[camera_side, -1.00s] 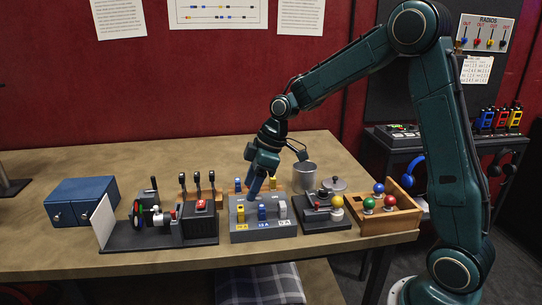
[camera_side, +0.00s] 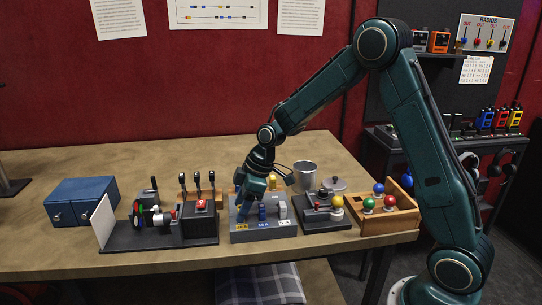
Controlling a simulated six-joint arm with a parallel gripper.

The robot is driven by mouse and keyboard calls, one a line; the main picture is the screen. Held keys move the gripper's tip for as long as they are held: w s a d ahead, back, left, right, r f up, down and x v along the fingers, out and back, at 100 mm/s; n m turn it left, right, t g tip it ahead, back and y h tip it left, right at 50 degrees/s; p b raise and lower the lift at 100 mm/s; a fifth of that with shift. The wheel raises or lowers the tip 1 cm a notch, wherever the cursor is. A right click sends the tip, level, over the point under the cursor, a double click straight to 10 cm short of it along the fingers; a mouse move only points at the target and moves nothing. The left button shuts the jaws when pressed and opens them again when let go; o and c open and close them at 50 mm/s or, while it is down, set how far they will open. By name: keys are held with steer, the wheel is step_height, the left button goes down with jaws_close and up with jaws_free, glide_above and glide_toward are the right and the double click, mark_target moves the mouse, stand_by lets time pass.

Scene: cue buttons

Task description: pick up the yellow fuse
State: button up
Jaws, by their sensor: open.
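The grey fuse box (camera_side: 275,232) stands near the table's front edge, with a blue fuse (camera_side: 262,213) and a white fuse (camera_side: 282,211) upright in it. A yellow label (camera_side: 241,227) marks its left slot. My gripper (camera_side: 244,212) is open and low over that left slot. The yellow fuse there is mostly or wholly hidden by the jaws, and I cannot tell whether they touch it.
A black joystick box (camera_side: 322,215) and a wooden tray (camera_side: 400,222) with coloured balls stand on the right. A metal cup (camera_side: 304,177) is behind.

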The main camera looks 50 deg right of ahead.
steer(key=shift+w+a+f, duration=0.15)
steer(key=shift+w+f, duration=0.05)
steer(key=shift+f, duration=0.45)
steer(key=c, duration=1)
steer(key=shift+c, duration=0.2)
steer(key=shift+r, duration=0.2)
step_height(320, 180, up, 20)
steer(key=shift+f, duration=0.15)
